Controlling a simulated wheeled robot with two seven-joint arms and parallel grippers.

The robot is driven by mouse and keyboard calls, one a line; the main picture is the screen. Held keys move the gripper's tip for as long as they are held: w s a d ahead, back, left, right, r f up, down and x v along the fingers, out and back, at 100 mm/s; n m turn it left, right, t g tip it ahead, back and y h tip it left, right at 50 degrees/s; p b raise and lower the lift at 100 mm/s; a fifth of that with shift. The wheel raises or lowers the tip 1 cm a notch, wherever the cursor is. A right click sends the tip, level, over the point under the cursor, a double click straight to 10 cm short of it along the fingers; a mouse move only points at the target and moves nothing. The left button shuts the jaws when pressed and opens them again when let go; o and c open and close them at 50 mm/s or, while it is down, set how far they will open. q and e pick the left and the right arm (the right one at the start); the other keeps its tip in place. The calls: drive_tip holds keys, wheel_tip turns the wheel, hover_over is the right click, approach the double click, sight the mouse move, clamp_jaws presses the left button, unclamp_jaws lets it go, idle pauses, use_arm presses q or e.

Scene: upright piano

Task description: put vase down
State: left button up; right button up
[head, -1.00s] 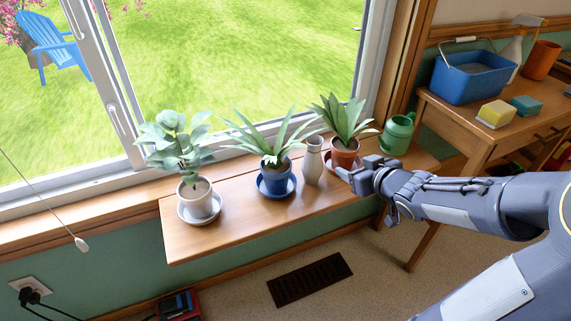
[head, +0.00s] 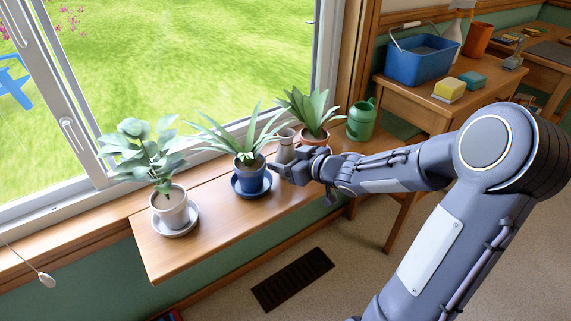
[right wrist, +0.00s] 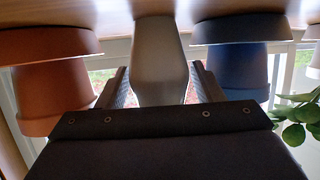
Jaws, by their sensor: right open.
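A pale grey-beige vase (head: 286,147) stands upright on the wooden window shelf (head: 190,248), between the blue pot and the terracotta pot. My right gripper (head: 284,174) is in front of it and hides its lower part in the head view. In the right wrist view, which is upside down, the vase (right wrist: 160,55) is between the two spread fingers of my right gripper (right wrist: 165,85). The jaws are open, and I cannot tell whether either finger touches the vase. My left gripper is not in view.
A blue pot (head: 250,180) with a plant stands close left of the vase, and a terracotta pot (head: 314,136) close right. A white pot (head: 170,208) is farther left and a green watering can (head: 361,121) farther right. The shelf's front left is bare.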

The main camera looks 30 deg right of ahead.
drive_tip(key=shift+b+x, duration=0.3)
drive_tip(key=shift+x, duration=0.8)
drive_tip(key=c, duration=0.9)
